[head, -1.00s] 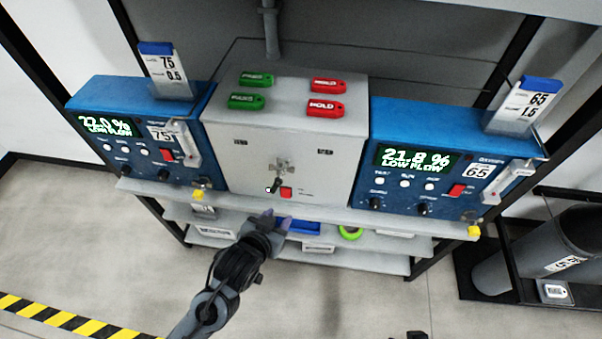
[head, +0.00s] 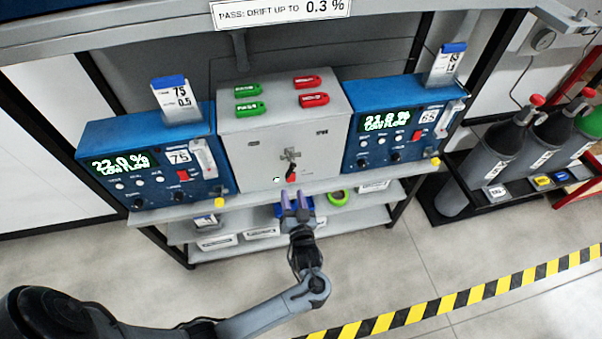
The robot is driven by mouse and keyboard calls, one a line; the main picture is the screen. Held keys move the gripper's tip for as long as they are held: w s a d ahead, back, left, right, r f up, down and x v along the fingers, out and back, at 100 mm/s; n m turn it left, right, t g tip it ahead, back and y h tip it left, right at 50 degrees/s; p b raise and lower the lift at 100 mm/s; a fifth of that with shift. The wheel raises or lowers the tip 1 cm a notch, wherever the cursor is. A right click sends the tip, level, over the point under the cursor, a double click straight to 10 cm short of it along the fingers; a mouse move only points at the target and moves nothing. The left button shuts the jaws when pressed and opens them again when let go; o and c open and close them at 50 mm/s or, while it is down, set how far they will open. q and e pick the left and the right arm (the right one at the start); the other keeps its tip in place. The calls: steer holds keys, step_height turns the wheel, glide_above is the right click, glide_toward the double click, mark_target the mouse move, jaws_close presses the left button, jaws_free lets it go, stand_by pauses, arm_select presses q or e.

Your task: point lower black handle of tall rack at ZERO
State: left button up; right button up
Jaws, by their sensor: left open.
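No rack handle with a readable ZERO mark can be made out. A grey box (head: 237,151) stands between two blue analysers, with a small metal fitting (head: 289,154) on its front. Just below the fitting is a small red and dark part (head: 291,173), too small to read clearly. My left gripper (head: 296,197) is open and empty, fingers pointing up toward the box, in front of the shelf edge and below that part. It appears to touch nothing, though its exact distance is unclear. My right gripper is not in view.
The left analyser (head: 125,133) and right analyser (head: 397,104) stand on the upper shelf (head: 250,189). Green tags (head: 248,89) and red tags (head: 308,82) lie on the box. Gas cylinders (head: 503,146) stand at right. Floor is clear before the striped tape (head: 460,300).

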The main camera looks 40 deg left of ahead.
mark_target(289, 175)
arm_select(q)
steer(key=x, duration=1)
steer(key=shift+w+a+r+b, duration=0.15)
steer(key=shift+w+r+b, duration=0.1)
steer(key=shift+r+b, duration=0.05)
steer(key=shift+r, duration=0.1)
jaws_close()
